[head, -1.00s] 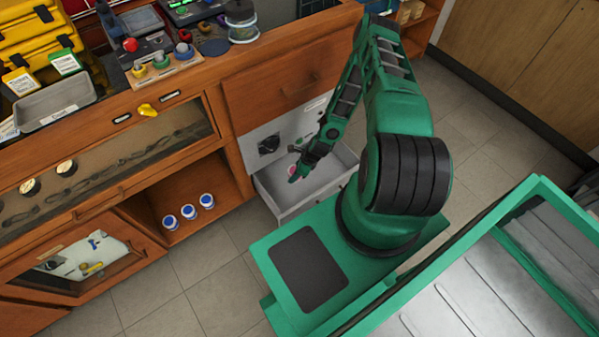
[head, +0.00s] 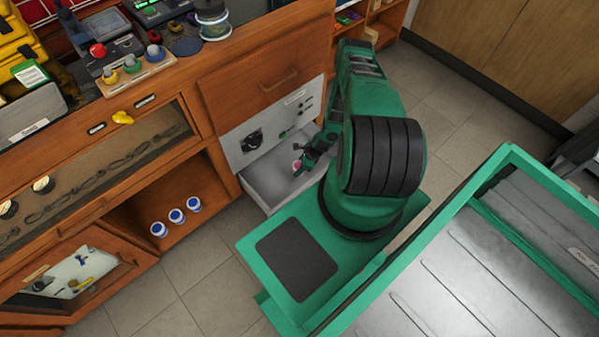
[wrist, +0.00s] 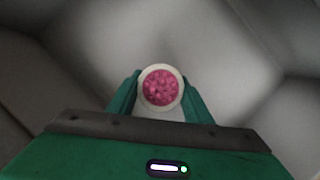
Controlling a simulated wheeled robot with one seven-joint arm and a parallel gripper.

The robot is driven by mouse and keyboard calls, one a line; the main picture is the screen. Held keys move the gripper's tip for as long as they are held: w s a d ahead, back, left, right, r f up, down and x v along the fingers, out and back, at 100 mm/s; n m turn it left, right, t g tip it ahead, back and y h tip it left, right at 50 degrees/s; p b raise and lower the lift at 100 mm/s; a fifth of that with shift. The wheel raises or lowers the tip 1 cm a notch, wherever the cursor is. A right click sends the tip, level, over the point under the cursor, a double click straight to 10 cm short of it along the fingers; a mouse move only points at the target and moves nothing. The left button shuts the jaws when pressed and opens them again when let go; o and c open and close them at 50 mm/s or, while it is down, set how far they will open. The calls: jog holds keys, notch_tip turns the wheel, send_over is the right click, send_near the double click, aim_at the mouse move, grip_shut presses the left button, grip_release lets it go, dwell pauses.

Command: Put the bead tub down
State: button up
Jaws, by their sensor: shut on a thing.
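The bead tub (wrist: 160,88) is a round pale tub filled with pink beads. In the wrist view it sits upright between the two green fingers of my gripper (wrist: 158,97), which are shut on it. In the head view the tub shows as a small pink spot (head: 297,165) inside the open grey drawer (head: 262,190). My gripper (head: 300,168) reaches down into that drawer from the right. Pale drawer walls and floor surround the tub in the wrist view. I cannot tell whether its base touches the drawer floor.
A grey panel with a black knob (head: 251,141) stands directly behind the drawer. Several blue-lidded white tubs (head: 176,216) stand in the open shelf at left. The bench top holds a spool (head: 212,20) and a grey tray (head: 30,112). The drawer's left part looks clear.

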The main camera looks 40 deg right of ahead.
jog(key=shift+d+f, duration=0.4)
jog(key=shift+f, duration=1.85)
jog(key=o, duration=1.1)
jog(key=shift+r, duration=0.1)
